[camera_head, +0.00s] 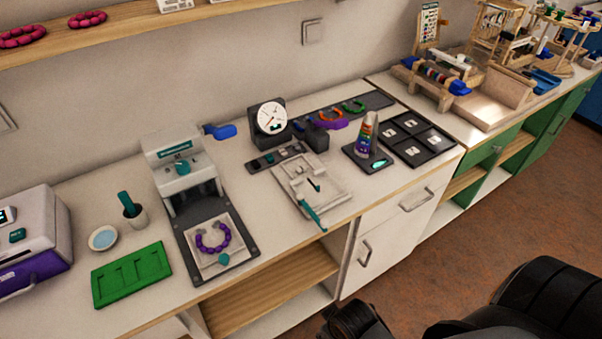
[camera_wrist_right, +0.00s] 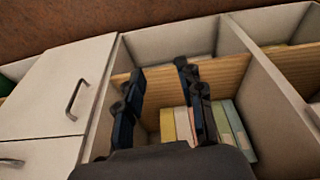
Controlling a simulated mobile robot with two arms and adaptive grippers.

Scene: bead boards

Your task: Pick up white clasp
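A black tray (camera_head: 435,148) with four compartments lies on the right end of the near counter, with small whitish pieces in its compartments. They may be clasps, but they are too small to tell apart. In the right wrist view my right gripper (camera_wrist_right: 160,72) has its two dark fingers apart with nothing between them. It faces the open shelves below the counter. Black parts of my right arm (camera_head: 545,300) show at the bottom right of the head view, well below and in front of the tray. My left gripper is not in view.
Left of the tray stand a cone of coloured rings (camera_head: 367,135), a white fixture with a teal handle (camera_head: 325,187), a dial gauge (camera_head: 270,120) and a press (camera_head: 180,160). A green tray (camera_head: 130,275) lies at left. Cabinet doors (camera_wrist_right: 60,90) and upright books (camera_wrist_right: 185,127) are below.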

